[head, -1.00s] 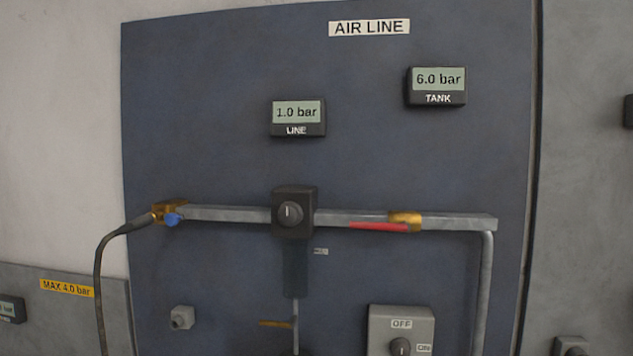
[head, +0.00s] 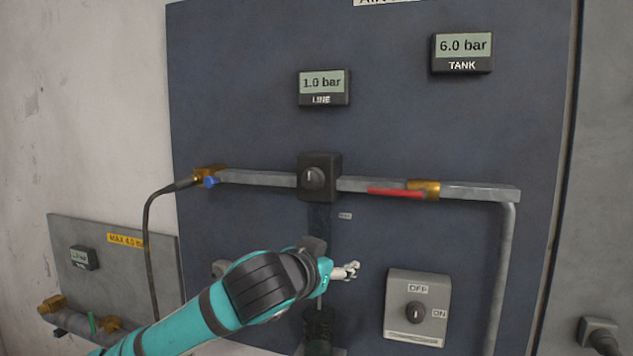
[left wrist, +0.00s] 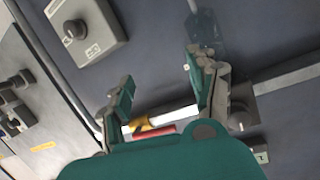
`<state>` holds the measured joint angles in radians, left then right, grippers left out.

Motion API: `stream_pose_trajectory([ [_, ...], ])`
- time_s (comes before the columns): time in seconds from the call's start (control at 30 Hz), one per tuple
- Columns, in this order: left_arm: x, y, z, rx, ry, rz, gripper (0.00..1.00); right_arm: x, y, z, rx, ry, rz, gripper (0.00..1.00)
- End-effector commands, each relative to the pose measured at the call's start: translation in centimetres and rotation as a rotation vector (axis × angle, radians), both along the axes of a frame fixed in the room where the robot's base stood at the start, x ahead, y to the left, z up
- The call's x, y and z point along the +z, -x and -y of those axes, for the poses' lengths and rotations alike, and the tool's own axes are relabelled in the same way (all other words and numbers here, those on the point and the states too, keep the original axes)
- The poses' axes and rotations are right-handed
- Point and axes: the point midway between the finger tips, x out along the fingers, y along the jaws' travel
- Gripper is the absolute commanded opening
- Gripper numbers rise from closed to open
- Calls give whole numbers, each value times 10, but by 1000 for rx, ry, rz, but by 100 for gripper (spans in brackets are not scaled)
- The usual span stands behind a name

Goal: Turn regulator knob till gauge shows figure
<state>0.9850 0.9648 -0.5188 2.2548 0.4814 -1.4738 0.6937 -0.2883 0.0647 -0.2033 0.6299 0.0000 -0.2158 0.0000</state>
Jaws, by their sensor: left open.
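The regulator (head: 319,163) is a dark block on the grey pipe with a round dark knob (head: 313,178); the white pointer mark is about upright. The LINE gauge (head: 322,83) above it reads 1.0 bar. The TANK gauge (head: 462,47) reads 6.0 bar. My left gripper (head: 352,270) is below the regulator and left of the OFF/ON switch, apart from the knob. In the left wrist view its two fingers (left wrist: 160,72) are spread with nothing between them; the regulator (left wrist: 240,106) is partly hidden behind the right finger. My right gripper is not visible.
A red-handled valve (head: 397,192) is right of the regulator, and a blue-handled valve (head: 210,181) with a black hose is left. The OFF/ON switch box (head: 418,285) is at lower right. A side panel with a MAX 4.0 bar label (head: 126,239) stands at left.

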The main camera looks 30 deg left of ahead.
Motion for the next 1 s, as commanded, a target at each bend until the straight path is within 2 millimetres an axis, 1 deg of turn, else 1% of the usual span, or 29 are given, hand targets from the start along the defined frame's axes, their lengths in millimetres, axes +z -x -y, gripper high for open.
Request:
stream_pose_trajectory([
  [0.03, 37, 21, -7, 26, -18, 65, 59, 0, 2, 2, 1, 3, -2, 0],
  [0.1, 70, 49, -16, 63, -24, 126, 59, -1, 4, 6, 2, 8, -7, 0],
  [0.13, 82, 60, -19, 79, -23, 148, 59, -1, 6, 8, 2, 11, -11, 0],
  [0.2, 101, 83, -26, 112, -25, 193, 59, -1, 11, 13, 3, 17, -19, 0],
  [0.3, 117, 106, -33, 146, -20, 234, 59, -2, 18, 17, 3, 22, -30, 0],
  [0.4, 123, 116, -37, 165, -16, 253, 59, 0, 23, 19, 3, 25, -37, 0],
  [0.47, 126, 117, -38, 170, -15, 255, 59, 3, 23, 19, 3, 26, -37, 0],
  [0.57, 129, 110, -40, 173, -14, 253, 59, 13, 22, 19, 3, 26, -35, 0],
  [0.8, 133, 83, -47, 173, -15, 251, 59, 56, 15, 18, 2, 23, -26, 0],
  [1.0, 133, 66, -52, 173, -15, 252, 59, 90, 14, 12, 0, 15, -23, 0],
])
